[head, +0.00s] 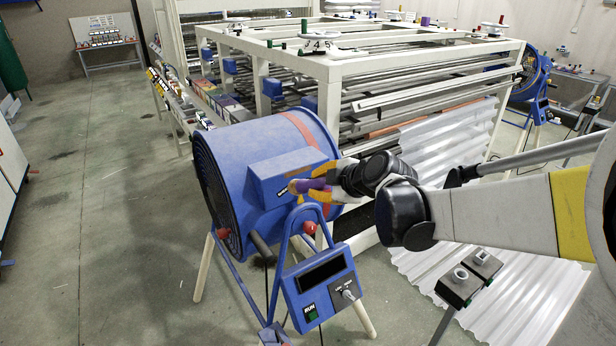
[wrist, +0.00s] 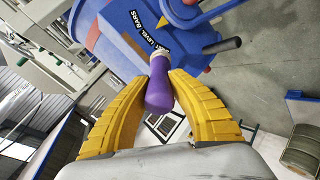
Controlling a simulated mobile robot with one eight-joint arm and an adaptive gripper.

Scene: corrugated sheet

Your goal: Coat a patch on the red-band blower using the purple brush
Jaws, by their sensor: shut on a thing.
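The red-band blower (head: 225,180) is a large blue drum on legs, left of centre in the head view, with a red band (head: 312,135) near its right end. A box-like housing sticks out of its side. My gripper (head: 312,187) is at this housing, its yellow fingers shut on the purple brush (head: 316,183). In the wrist view the brush's purple handle (wrist: 159,88) sits between both fingers, and its pale tip end points at the blue housing (wrist: 125,45). I cannot tell whether the tip touches it. The bristles are mostly hidden.
A blue control stand (head: 320,285) with a screen and RUN button stands in front of the blower. A white frame rack (head: 345,65) is close behind. Corrugated sheet (head: 430,245) lies at right, beside a dark two-knob box (head: 470,278). The floor at left is clear.

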